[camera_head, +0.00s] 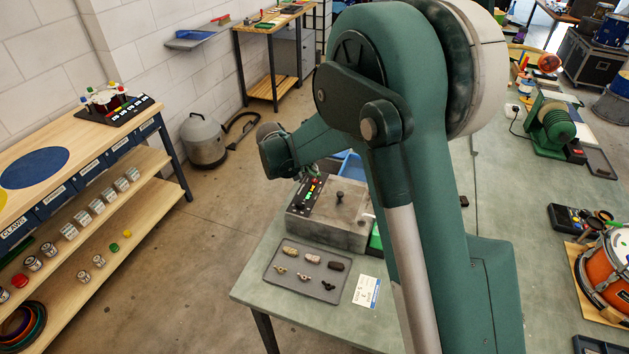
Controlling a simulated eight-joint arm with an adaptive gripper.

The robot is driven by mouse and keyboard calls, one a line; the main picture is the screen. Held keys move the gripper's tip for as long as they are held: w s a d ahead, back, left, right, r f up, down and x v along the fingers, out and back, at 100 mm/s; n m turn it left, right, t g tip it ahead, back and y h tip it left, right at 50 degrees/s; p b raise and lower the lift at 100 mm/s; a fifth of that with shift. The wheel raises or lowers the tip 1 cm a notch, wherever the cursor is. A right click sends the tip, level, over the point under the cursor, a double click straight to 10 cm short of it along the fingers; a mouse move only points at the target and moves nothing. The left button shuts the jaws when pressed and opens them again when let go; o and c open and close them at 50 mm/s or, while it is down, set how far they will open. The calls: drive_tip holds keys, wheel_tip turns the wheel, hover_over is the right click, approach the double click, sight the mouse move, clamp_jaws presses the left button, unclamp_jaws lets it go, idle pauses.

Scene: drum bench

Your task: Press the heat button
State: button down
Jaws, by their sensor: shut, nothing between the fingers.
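A grey metal box (334,222) with a round dark knob on its lid stands on the green-grey bench left of my arm. A black control panel (308,196) with small coloured buttons, red and green among them, runs along its left side. The labels are too small to read, so I cannot tell which button is the heat button. My green arm crosses the middle of the picture and hides part of the box's right side. A dark rounded part of my arm shows above and left of the box.
A dark tray (272,273) with several small parts lies in front of the box, with a white card (367,291) beside it. A blue bin (349,164) shows behind the box. Wooden shelves (98,220) stand at left. A drum (605,265) sits at right.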

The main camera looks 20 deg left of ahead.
sight(313, 179)
drive_tip(key=shift+r, duration=0.1)
drive_tip(key=shift+r+p, duration=0.75)
drive_tip(key=shift+r, duration=2.15)
drive_tip(key=c, duration=3.1)
unclamp_jaws()
drive_tip(key=shift+c, duration=0.2)
